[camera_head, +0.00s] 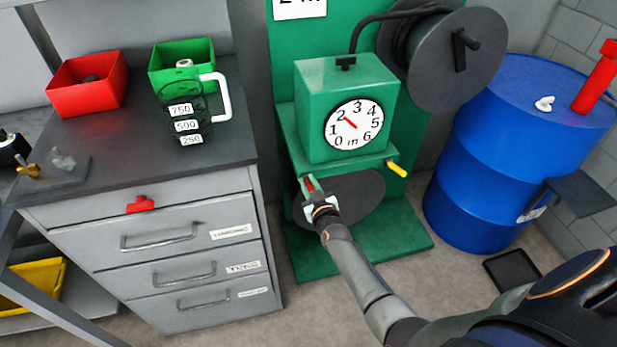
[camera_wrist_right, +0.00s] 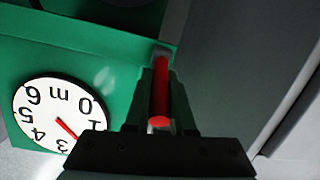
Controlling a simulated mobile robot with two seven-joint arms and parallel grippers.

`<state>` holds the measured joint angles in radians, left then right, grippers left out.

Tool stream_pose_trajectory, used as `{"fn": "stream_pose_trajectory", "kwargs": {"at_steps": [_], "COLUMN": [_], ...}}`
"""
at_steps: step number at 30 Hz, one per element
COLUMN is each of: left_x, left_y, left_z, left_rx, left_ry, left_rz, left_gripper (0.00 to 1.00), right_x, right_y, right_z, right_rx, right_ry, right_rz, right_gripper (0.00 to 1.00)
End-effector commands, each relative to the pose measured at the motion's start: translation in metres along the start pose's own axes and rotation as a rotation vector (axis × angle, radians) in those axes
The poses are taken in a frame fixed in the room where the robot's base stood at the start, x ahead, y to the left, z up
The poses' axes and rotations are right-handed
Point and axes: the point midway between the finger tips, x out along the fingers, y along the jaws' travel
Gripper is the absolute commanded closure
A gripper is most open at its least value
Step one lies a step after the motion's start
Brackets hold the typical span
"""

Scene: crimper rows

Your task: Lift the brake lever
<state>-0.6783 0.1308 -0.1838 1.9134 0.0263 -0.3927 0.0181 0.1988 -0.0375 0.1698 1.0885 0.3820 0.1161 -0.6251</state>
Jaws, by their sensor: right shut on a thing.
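The brake lever (camera_head: 311,184) is a short red handle on the left front of the green machine (camera_head: 345,80), below its dial. In the right wrist view the red lever (camera_wrist_right: 160,95) runs between my gripper's two fingers. My right gripper (camera_head: 314,195) is shut on the lever. The same gripper shows in the right wrist view (camera_wrist_right: 161,110). My left gripper is in neither view.
A yellow-tipped handle (camera_head: 397,169) sticks out at the machine's right. A grey disc (camera_head: 355,198) is below the dial. A grey drawer cabinet (camera_head: 165,262) with bins and a jug (camera_head: 185,105) stands left. A blue barrel (camera_head: 495,150) stands right.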

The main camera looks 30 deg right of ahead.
Motion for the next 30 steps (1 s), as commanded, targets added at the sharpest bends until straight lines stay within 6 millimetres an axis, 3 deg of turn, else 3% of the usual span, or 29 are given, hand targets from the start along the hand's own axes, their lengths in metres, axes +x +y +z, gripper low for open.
{"fn": "stream_pose_trajectory", "kwargs": {"at_steps": [16, 17, 21, 24, 30], "left_x": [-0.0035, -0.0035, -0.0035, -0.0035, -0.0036], "left_y": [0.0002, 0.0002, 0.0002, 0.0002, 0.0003], "left_z": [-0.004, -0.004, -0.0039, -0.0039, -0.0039], "left_rx": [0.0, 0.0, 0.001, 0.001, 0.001], "left_ry": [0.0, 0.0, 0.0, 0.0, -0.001], "left_rz": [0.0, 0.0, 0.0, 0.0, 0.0], "left_gripper": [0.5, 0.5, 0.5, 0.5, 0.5], "right_x": [-0.0002, -0.0002, 0.0, 0.0001, 0.0003], "right_y": [-0.001, -0.001, -0.0007, -0.0004, 0.0], "right_z": [0.0017, 0.0016, 0.0009, 0.0004, -0.0003], "right_rx": [0.002, 0.002, 0.002, 0.001, 0.001], "right_ry": [-0.021, -0.021, -0.019, -0.018, -0.016], "right_rz": [-0.005, -0.005, -0.005, -0.004, -0.003], "right_gripper": [1.0, 0.74, 0.59, 0.48, 0.48]}}
